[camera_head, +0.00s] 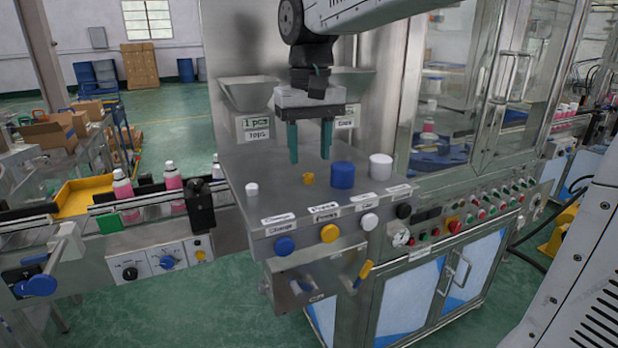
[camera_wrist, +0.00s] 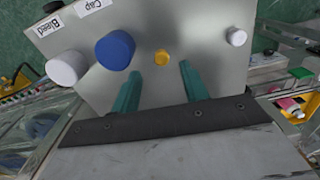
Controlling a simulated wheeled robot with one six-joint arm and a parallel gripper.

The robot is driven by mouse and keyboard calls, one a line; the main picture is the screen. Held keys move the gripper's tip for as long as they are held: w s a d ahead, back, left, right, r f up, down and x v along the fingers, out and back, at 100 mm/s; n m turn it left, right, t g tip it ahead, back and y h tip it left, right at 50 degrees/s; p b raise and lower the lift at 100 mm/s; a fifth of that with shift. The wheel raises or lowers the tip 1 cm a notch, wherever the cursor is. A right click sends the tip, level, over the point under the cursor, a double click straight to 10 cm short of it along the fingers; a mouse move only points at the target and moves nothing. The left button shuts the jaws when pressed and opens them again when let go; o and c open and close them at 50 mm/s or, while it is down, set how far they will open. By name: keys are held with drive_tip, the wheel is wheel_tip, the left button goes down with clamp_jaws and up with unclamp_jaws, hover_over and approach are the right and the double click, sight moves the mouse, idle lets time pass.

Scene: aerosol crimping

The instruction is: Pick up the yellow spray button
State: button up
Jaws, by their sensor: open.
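The yellow spray button (camera_head: 309,179) is a small yellow piece on the flat metal top of the machine, between a small white piece and a blue cylinder. In the wrist view the button (camera_wrist: 161,57) lies just beyond the fingertips, roughly midway between them. My gripper (camera_head: 310,157) points down above the metal top, with its two green fingers apart and nothing between them. In the wrist view the open fingers of my gripper (camera_wrist: 172,69) flank the line to the button without touching it. Nothing hides the button.
A blue cylinder (camera_head: 342,175) and a white cylinder (camera_head: 380,167) stand right of the button. A small white piece (camera_head: 252,189) stands left of it. The metal top (camera_head: 282,210) is bare around the button. A conveyor with pink bottles (camera_head: 173,184) runs at the left.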

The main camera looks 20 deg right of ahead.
sight(308, 181)
drive_tip(key=shift+a+f, duration=0.15)
drive_tip(key=shift+f, duration=1.8)
clamp_jaws()
drive_tip(key=shift+r, duration=0.1)
